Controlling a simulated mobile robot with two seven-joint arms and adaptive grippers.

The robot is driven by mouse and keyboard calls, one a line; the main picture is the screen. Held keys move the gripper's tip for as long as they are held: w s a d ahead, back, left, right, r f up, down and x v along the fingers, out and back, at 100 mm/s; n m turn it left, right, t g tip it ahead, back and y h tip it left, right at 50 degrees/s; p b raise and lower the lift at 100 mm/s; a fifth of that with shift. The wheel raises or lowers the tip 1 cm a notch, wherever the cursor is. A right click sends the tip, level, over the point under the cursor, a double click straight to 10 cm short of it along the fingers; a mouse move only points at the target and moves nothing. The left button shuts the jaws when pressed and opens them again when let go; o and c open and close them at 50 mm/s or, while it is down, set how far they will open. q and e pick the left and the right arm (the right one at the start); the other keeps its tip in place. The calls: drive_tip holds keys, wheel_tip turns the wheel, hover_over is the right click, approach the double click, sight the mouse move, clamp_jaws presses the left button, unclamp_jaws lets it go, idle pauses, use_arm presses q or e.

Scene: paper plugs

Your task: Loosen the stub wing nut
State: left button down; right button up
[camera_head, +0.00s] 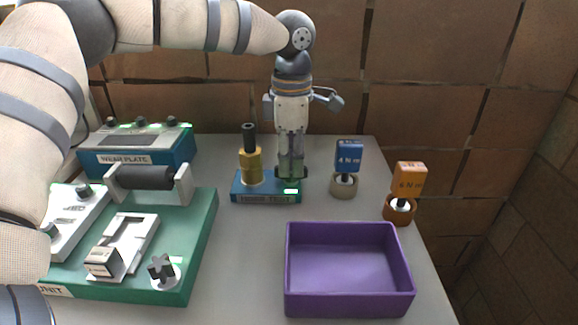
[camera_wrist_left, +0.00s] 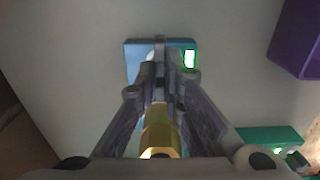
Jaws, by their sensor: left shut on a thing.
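A blue test block (camera_head: 262,198) with a brass hex post and black top (camera_head: 250,160) stands on the table; a small light on its front right glows green. My left gripper (camera_head: 290,172) points straight down over the right part of this block, right of the brass post. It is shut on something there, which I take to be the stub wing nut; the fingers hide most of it. In the left wrist view the fingers (camera_wrist_left: 160,85) come together over the blue block (camera_wrist_left: 134,62), with the brass post (camera_wrist_left: 158,135) close by. My right gripper is not in view.
A purple bin (camera_head: 349,310) stands empty at front right. A blue "4 N m" driver (camera_head: 348,155) and an orange "6 N m" driver (camera_head: 411,178) stand in round holders at right. A green unit (camera_head: 203,235) with fixtures fills the left, before a wear plate box (camera_head: 135,158).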

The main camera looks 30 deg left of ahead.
use_arm(q)
drive_tip(key=shift+r+n, duration=0.2)
drive_tip(key=shift+n, duration=0.1)
drive_tip(key=shift+n+p, duration=0.45)
drive_tip(key=shift+n, duration=0.45)
drive_tip(key=n, duration=0.4)
drive_tip(key=shift+f+n, duration=0.15)
drive_tip(key=shift+n, duration=0.25)
drive_tip(key=n, duration=1.9)
drive_tip(key=shift+n, duration=0.3)
drive_tip(key=c, duration=1.8)
unclamp_jaws()
